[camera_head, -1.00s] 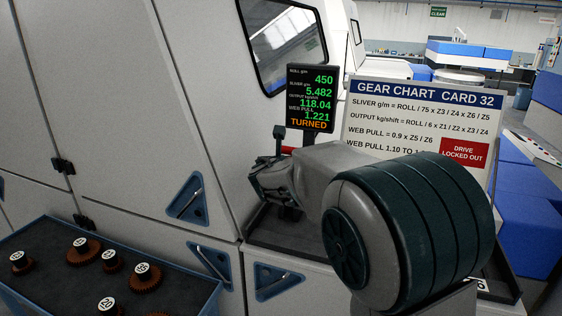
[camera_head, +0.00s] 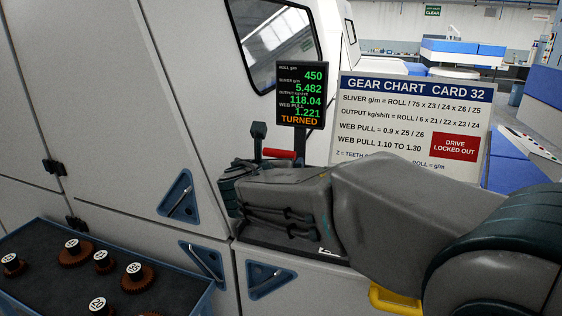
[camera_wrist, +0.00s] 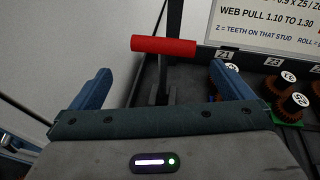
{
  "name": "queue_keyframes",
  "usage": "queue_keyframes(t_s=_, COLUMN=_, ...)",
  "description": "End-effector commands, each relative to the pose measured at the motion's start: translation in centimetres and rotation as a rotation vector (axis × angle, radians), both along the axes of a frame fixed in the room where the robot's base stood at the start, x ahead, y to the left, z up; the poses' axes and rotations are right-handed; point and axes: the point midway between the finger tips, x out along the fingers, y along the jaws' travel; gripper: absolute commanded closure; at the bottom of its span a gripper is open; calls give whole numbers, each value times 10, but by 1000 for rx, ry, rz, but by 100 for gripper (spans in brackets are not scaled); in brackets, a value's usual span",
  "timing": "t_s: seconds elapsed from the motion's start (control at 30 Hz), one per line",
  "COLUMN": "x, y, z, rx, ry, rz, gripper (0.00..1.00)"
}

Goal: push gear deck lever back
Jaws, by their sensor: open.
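The lever has a red horizontal handle (camera_head: 277,153), seen just below the display at the back of the gear deck. In the wrist view the red handle (camera_wrist: 163,45) lies across the picture ahead of my gripper, with its dark stem running down between the fingers. My gripper (camera_wrist: 162,72) is open, with one blue finger on each side of the stem and nothing held. In the head view my gripper (camera_head: 236,175) is beside and below the handle, partly hidden by my own wrist. Whether a finger or the palm touches the lever cannot be told.
A display (camera_head: 300,95) reads TURNED. The gear chart card (camera_head: 412,118) stands to its right. Numbered gears (camera_wrist: 290,103) sit on the deck at right in the wrist view. A tray (camera_head: 195,300) of gears is at lower left. White machine panels (camera_head: 120,120) rise at left.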

Motion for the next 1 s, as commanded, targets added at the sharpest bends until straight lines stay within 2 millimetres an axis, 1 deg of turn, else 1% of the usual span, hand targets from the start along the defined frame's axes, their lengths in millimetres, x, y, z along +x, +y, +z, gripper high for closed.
queue_keyframes(t_s=0.03, x=-7, y=2, z=1, rx=0, ry=0, rz=1, gripper=0)
queue_keyframes(t_s=0.1, x=-14, y=4, z=2, rx=2, ry=2, rz=0, gripper=0)
queue_keyframes(t_s=0.2, x=-19, y=5, z=3, rx=-2, ry=3, rz=-1, gripper=0)
queue_keyframes(t_s=0.5, x=-21, y=6, z=3, rx=-1, ry=5, rz=-1, gripper=0)
queue_keyframes(t_s=0.57, x=-22, y=5, z=3, rx=2, ry=6, rz=-1, gripper=17)
queue_keyframes(t_s=0.6, x=-22, y=4, z=1, rx=14, ry=7, rz=-1, gripper=28)
queue_keyframes(t_s=0.67, x=-23, y=1, z=-4, rx=58, ry=12, rz=0, gripper=44)
queue_keyframes(t_s=0.7, x=-23, y=-3, z=-8, rx=104, ry=16, rz=3, gripper=56)
queue_keyframes(t_s=0.77, x=-26, y=-10, z=-17, rx=211, ry=24, rz=7, gripper=72)
queue_keyframes(t_s=0.8, x=-28, y=-15, z=-24, rx=300, ry=31, rz=10, gripper=83)
queue_keyframes(t_s=0.87, x=-33, y=-22, z=-33, rx=456, ry=37, rz=20, gripper=100)
queue_keyframes(t_s=0.93, x=-41, y=-28, z=-39, rx=656, ry=39, rz=33, gripper=100)
queue_keyframes(t_s=1.0, x=-50, y=-33, z=-41, rx=855, ry=36, rz=51, gripper=100)
